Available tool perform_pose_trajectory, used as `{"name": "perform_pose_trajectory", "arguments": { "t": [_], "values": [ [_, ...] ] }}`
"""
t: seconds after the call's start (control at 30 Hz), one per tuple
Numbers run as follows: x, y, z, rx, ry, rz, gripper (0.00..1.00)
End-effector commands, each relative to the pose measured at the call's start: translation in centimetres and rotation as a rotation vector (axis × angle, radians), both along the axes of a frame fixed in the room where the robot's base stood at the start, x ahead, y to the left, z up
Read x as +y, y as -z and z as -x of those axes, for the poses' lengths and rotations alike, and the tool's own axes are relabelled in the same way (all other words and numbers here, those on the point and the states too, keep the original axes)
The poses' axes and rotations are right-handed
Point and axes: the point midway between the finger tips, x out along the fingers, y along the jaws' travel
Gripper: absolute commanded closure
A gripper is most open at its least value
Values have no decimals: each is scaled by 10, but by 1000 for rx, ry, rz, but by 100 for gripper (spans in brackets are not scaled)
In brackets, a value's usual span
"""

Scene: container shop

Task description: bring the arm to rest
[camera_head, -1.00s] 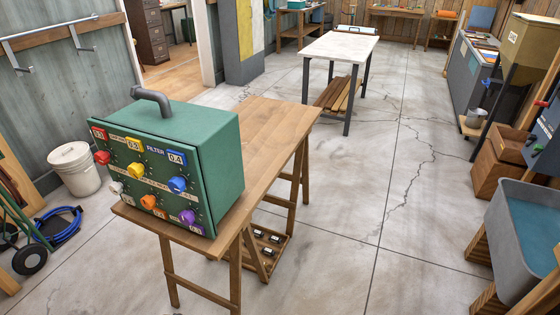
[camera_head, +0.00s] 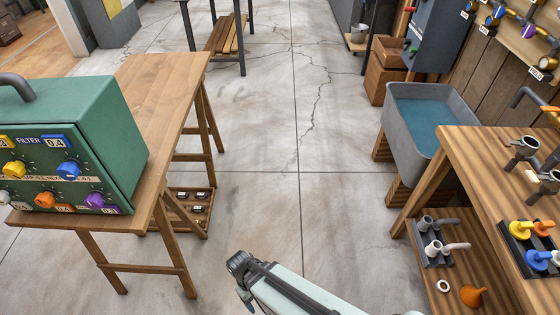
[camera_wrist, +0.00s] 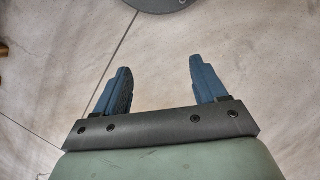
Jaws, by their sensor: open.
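My gripper (camera_wrist: 158,85) shows in the wrist view with its two blue fingers spread apart and nothing between them. Below it is bare concrete floor (camera_wrist: 60,60). A round grey thing is cut off at the top edge of that view. In the head view, part of my arm (camera_head: 290,290) reaches in from the bottom edge, over the floor between the two benches. The gripper's fingers cannot be made out in the head view.
A wooden table (camera_head: 165,85) with a green filter box (camera_head: 105,120) stands at left. A wooden workbench (camera_head: 480,165) with valves and pipe fittings stands at right, beside a grey basin (camera_head: 430,105) of water. The floor between (camera_head: 300,190) is clear.

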Motion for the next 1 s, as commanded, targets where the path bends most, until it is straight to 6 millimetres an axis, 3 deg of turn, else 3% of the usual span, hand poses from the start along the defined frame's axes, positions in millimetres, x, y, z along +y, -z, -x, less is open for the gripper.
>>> {"name": "perform_pose_trajectory", "arguments": {
  "t": [0.1, 0.4, 0.7, 1.0],
  "values": [
    [-35, 8, 0, 29, 82, 21, 29],
    [-107, 26, 8, 94, 264, 67, 29],
    [-167, 41, 26, 160, 445, 96, 29],
    [-214, 53, 47, 219, 624, 105, 29]
  ]
}}
